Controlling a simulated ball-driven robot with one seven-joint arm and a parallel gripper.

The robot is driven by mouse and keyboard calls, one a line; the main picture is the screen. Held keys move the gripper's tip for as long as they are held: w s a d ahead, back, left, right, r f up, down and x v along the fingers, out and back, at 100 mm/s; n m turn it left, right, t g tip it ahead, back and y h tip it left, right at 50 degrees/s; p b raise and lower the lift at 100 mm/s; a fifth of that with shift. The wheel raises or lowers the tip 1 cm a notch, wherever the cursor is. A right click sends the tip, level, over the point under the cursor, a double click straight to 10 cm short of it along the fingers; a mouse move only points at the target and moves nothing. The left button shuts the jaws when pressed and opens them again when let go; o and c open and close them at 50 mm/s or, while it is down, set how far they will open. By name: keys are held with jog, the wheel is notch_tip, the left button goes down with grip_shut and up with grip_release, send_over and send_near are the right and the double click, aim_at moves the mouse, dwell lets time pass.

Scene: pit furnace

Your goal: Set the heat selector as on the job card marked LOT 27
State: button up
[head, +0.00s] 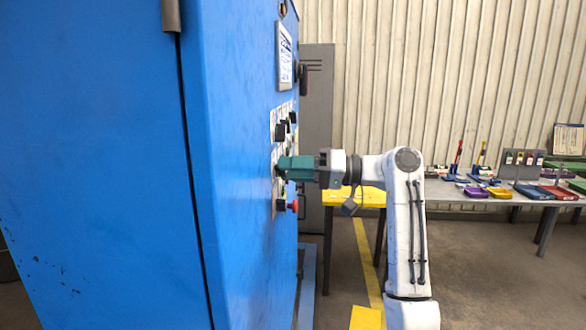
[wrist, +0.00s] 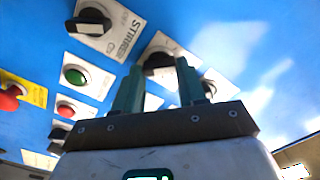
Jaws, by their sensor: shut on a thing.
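My gripper (head: 281,168) is at the control panel on the side of the blue furnace cabinet (head: 235,180). In the wrist view its two green fingers (wrist: 159,66) stand on either side of a black rotary knob (wrist: 157,70) on a pale plate, shut on it. The plate's lettering is hidden or unreadable, so I cannot tell from it whether this is the heat selector, nor which mark the knob points at. No job card marked LOT 27 is readable.
Near the held knob are a STIRRER knob (wrist: 91,19), a green button (wrist: 75,76) and a red button (wrist: 10,98) on yellow. A display (head: 285,55) sits higher on the cabinet. A yellow table (head: 368,197) and a grey bench (head: 450,190) with trays stand behind.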

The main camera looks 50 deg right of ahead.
jog(key=o, duration=1.1)
jog(key=shift+c, duration=0.2)
jog(key=b+v, duration=0.3)
jog(key=v, duration=0.7)
jog(key=shift+s+d, duration=0.3)
jog(key=shift+d, duration=0.1)
